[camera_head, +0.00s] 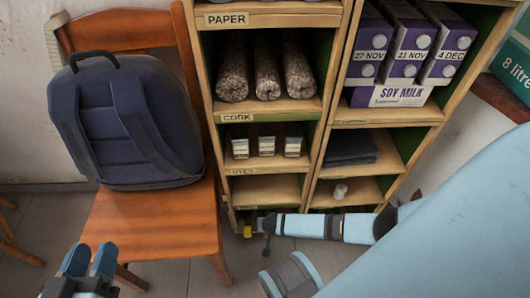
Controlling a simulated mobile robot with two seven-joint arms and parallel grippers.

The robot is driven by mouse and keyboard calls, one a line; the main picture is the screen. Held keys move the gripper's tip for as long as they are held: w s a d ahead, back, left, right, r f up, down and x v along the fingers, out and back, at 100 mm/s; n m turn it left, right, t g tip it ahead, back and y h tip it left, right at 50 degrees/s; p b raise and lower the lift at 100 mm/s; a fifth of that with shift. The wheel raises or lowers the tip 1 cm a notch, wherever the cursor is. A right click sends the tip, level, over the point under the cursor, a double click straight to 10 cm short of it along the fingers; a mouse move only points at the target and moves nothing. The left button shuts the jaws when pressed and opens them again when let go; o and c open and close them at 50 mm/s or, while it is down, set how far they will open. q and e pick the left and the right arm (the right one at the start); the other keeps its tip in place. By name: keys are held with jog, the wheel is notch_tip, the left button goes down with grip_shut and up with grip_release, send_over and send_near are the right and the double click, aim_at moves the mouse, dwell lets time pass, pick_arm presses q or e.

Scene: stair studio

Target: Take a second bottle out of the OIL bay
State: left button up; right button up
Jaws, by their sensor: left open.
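My left gripper (90,262) is at the lower left, in front of the chair and away from the shelf. I cannot read an OIL label on any bay. A small pale object (340,189), perhaps a bottle, stands in the lower right bay, whose label is too small to read. Several small white-labelled containers (266,147) stand in a row in a left bay under CORK. My right arm crosses from the right before the shelf's lowest edge; its gripper's fingers are not clear.
The wooden shelf (210,120) also holds dark speckled rolls (268,72), purple soy milk cartons (408,50) and folded dark cloth (350,148). A wooden chair (150,225) with a dark backpack (125,125) stands left of the shelf.

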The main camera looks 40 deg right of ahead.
jog(key=shift+c, duration=0.4)
grip_shut()
jog(key=shift+r, duration=0.1)
jog(key=shift+r, duration=0.1)
